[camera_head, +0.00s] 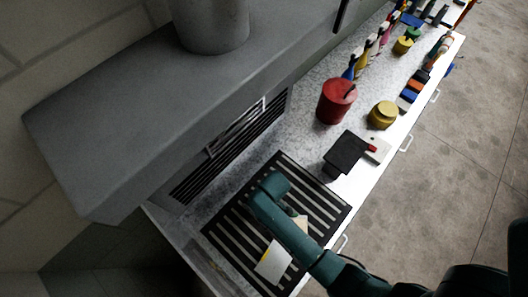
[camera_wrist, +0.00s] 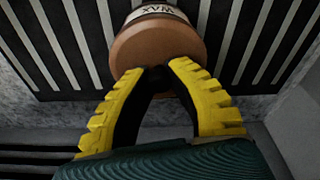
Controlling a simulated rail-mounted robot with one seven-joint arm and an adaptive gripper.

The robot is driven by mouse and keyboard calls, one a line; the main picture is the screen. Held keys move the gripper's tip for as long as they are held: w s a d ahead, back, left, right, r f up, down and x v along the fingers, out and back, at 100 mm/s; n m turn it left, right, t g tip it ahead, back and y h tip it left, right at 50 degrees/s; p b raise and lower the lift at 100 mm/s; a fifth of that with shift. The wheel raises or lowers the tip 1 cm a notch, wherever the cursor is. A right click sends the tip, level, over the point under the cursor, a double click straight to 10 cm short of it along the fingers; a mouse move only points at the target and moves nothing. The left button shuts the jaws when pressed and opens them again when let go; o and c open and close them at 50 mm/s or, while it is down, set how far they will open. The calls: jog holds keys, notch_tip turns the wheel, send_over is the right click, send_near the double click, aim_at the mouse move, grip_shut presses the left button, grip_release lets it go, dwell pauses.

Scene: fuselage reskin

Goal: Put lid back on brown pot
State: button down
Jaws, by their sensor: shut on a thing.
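In the wrist view, a round brown lid (camera_wrist: 140,45) faces the camera, with my gripper (camera_wrist: 158,76) at its near side. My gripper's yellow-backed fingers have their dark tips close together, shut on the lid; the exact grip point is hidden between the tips. Just beyond the lid is the brown pot, its pale label (camera_wrist: 158,12) reading WAX upside down. I cannot tell whether the lid rests on the pot or is apart from it. In the head view my teal arm covers this spot, and I cannot make out the lid or pot.
A black slatted grate (camera_head: 324,205) lies under my arm. A pale yellow-and-white piece (camera_head: 272,262) is beside my arm. A black square item (camera_head: 347,152), a red pot (camera_head: 336,101) and a yellow pot (camera_head: 382,114) stand farther along the counter. A grey hood (camera_head: 150,110) overhangs the left.

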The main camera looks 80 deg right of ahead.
dwell(0.9)
jog(key=shift+c, duration=2.4)
grip_release()
jog(key=shift+p, duration=0.3)
notch_tip(320, 180, up, 5)
jog(key=p, duration=0.5)
jog(key=shift+r, duration=1)
grip_shut()
jog(key=shift+f, duration=0.1)
